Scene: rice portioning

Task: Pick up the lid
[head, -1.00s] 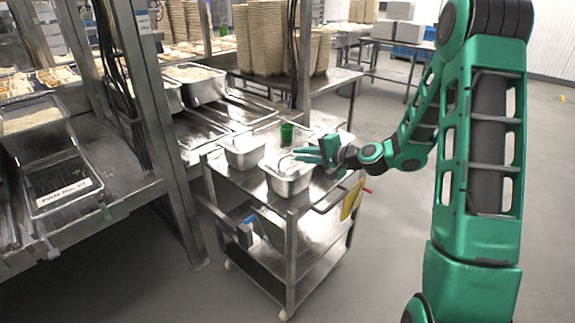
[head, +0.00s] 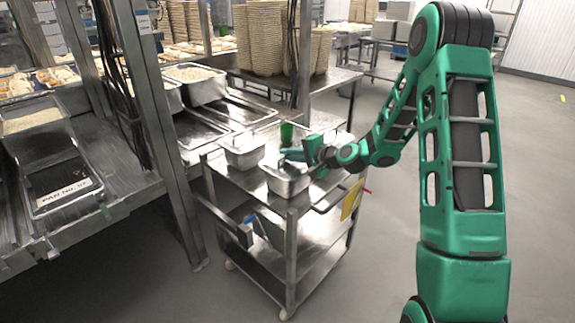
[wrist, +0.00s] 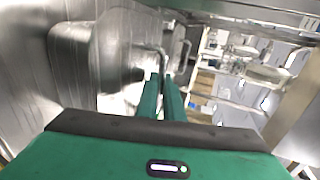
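My gripper (head: 288,154) reaches in from the right over the cart, at the near steel pan (head: 288,184). In the wrist view its two green fingers (wrist: 163,85) are close together, with only a narrow gap. A thin bright metal edge shows just past the fingertips, and I cannot tell whether it is between them. I cannot make out a lid clearly. A raised steel shape with rounded corners (wrist: 85,50) lies left of the fingers in the wrist view, and could be a lid or a pan. A second steel pan (head: 243,154) stands behind and left of the near one.
The steel cart (head: 291,225) holds the pans and a green cup (head: 287,132). A metal post (head: 170,140) and a worktable stand to the left. Stacked bowls (head: 260,40) stand on the table behind. The floor at the right is open.

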